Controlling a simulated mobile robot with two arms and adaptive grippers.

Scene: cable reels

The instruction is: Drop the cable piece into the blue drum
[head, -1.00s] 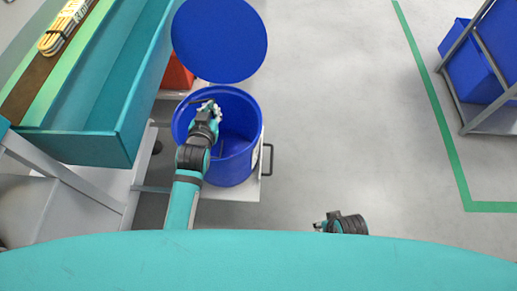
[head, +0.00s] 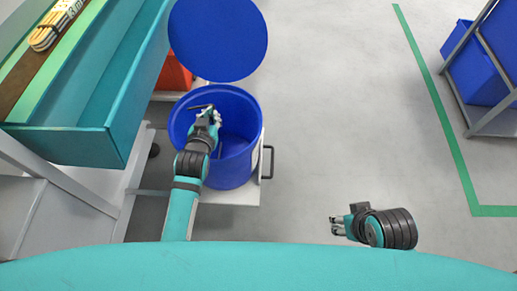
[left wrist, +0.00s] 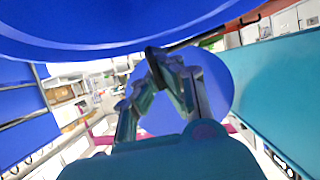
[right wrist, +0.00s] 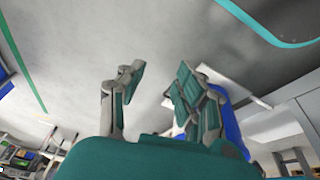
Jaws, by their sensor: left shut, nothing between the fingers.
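The blue drum (head: 236,165) stands open-topped on a pale cart, left of centre in the head view. My left gripper (head: 205,108) is over the drum's mouth, with its fingers shut. A thin dark bent piece (head: 199,106) shows at its fingertips; I cannot tell whether it is the cable piece, or whether it touches them. In the left wrist view the fingers (left wrist: 160,58) meet beside a dark piece, under a large blue rim. My right gripper (head: 335,226) is low at the right; its fingers (right wrist: 155,78) are apart and empty in the right wrist view.
A round blue disc (head: 218,40) is just behind the drum. A teal trough (head: 100,110) with a coiled beige cable (head: 50,30) is at the left. A red bin (head: 175,75) sits behind the drum. Blue bins (head: 475,70) stand on a rack at right. The middle floor is clear.

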